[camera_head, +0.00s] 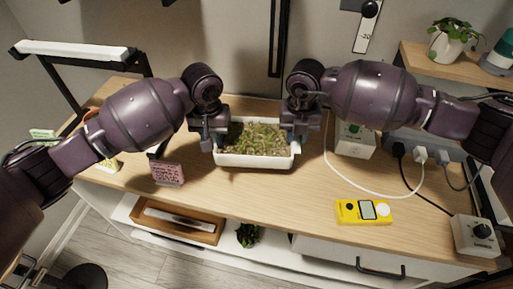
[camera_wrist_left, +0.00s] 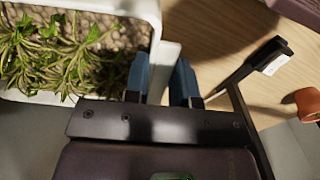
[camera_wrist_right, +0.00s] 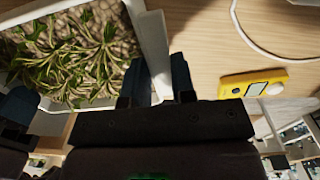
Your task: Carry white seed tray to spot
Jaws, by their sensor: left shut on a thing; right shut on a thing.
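The white seed tray (camera_head: 253,161) holds green seedlings over brown soil and is at the middle of the wooden top in the head view. My left gripper (camera_head: 216,146) is shut on the tray's left end. In the left wrist view its blue fingers (camera_wrist_left: 165,82) close on the white end of the tray (camera_wrist_left: 152,12). My right gripper (camera_head: 298,135) is shut on the tray's right end, and the right wrist view shows its fingers (camera_wrist_right: 155,82) at the white end wall (camera_wrist_right: 145,30). Whether the tray touches the wooden top cannot be told.
A pink note card (camera_head: 168,173) stands left of the tray. A yellow meter (camera_head: 364,211) lies to the right, near a white cable (camera_head: 345,181) and a grey-white box with a dial (camera_head: 475,235). A white box (camera_head: 354,143) stands behind. The wood in front of the tray is clear.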

